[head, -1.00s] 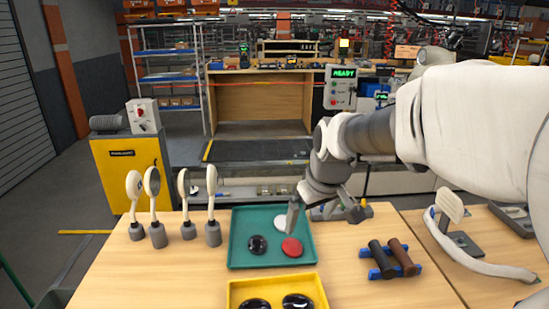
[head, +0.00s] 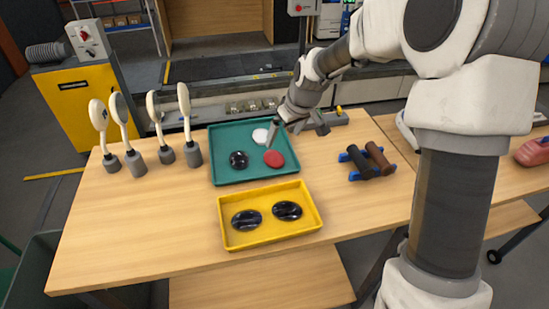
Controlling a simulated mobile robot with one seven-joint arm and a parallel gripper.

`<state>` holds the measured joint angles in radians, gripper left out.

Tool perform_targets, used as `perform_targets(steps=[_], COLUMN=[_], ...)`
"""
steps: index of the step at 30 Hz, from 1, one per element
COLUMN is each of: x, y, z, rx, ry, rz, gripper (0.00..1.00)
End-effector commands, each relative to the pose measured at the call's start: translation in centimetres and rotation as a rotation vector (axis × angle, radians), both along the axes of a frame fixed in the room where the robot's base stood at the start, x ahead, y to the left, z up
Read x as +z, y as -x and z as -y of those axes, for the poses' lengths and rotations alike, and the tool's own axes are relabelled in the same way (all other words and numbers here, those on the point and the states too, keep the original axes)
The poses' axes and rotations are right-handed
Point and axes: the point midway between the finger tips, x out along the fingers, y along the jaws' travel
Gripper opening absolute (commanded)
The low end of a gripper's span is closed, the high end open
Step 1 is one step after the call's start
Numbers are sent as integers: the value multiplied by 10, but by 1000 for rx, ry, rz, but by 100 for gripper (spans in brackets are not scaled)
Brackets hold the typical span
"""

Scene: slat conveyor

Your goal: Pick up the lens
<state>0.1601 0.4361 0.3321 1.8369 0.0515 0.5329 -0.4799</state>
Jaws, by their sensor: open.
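A teal tray (head: 226,177) on the wooden table holds three round discs that look like lenses: a white one (head: 261,136) at the back, a red one (head: 274,159) at the right and a glossy black one (head: 239,160) at the left. I cannot tell which is the lens meant. My gripper (head: 297,129) is open and empty, with its fingers apart over the tray's back right side. One finger hangs near the white and red discs; I cannot tell its height above them.
A yellow tray (head: 272,234) with two black discs stands in front of the teal tray. Several white-headed paddles (head: 158,120) stand upright at the left. A blue rack with dark cylinders (head: 367,160) lies to the right. Bare table lies left of the yellow tray.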

Motion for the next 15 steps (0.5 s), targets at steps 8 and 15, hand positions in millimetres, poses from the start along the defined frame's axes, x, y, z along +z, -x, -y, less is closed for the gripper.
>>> perform_targets(steps=[8,15], x=[-45,-58], y=[-15,-19], z=[-10,-13], rx=[0,-1], ry=[0,0], rz=[-2,-1], gripper=[100,100])
